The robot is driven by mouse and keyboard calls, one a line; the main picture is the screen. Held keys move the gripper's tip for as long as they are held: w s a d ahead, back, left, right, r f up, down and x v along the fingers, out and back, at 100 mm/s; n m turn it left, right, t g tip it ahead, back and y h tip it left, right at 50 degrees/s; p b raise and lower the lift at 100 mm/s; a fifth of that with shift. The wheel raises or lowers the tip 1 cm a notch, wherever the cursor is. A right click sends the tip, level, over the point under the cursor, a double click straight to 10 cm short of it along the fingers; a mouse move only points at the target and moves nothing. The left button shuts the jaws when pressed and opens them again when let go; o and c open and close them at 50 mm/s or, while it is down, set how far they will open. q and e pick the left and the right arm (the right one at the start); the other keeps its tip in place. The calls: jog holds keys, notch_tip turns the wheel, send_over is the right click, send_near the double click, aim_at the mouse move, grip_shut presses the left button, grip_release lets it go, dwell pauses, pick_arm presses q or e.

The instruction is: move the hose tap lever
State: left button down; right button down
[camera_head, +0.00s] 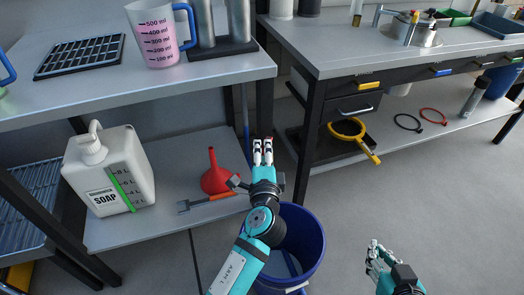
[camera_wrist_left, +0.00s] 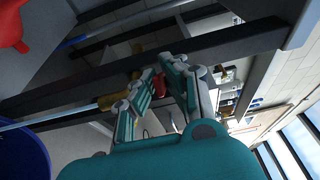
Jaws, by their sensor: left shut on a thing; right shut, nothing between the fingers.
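The red tap lever (camera_wrist_left: 160,87) shows between the fingers of my left gripper (camera_wrist_left: 158,76) in the left wrist view. Those fingers are shut on it. The brass tap body (camera_wrist_left: 112,101) is just left of the fingers, and a pale blue hose (camera_wrist_left: 45,121) runs off to the left from it. In the head view my left gripper (camera_head: 263,145) reaches to the gap between the two benches, and the fingers and arm hide most of the tap. My right gripper (camera_head: 372,250) is shut and empty over the open floor at lower right.
A blue bucket (camera_head: 315,238) stands on the floor under my left arm. The right bench's dark leg (camera_head: 312,125) is close beside my left gripper.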

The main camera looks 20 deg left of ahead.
pick_arm(q)
jog(key=c, duration=1.5)
grip_release()
jog(key=shift+o, duration=0.2)
jog(key=v, duration=1.2)
